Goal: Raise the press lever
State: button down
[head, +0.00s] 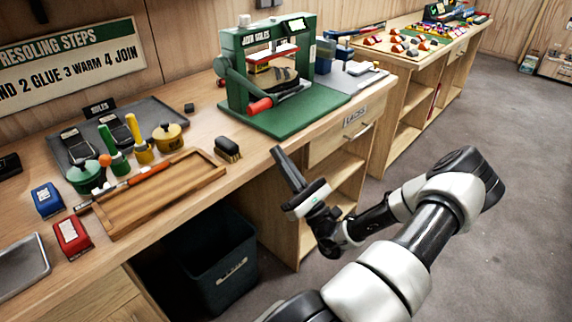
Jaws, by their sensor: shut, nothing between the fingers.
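The green press (277,62) stands on the workbench with a "JOIN SOLES" sign on its front. Its lever (240,88) runs from a pivot on the press's left side down toward the base and ends in a red-orange grip (260,106), low and to the front. A climbing shoe (272,80) sits under the press plate. My gripper (282,158) is in front of the bench edge, below and right of the lever grip and apart from it. Its fingers are together and hold nothing.
A brush (228,150) lies left of the press base. A wooden tray (185,190), glue pots (168,136) and a dark sole tray (165,108) are further left. A bin (212,262) stands under the bench. Open floor (480,200) lies to the right.

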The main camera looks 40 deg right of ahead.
jog(key=x, duration=0.5)
jog(key=shift+w+r+b, duration=0.2)
jog(key=shift+r+b, duration=0.05)
jog(key=shift+b, duration=0.1)
notch_tip(320, 180, up, 2)
jog(key=shift+r, duration=0.8)
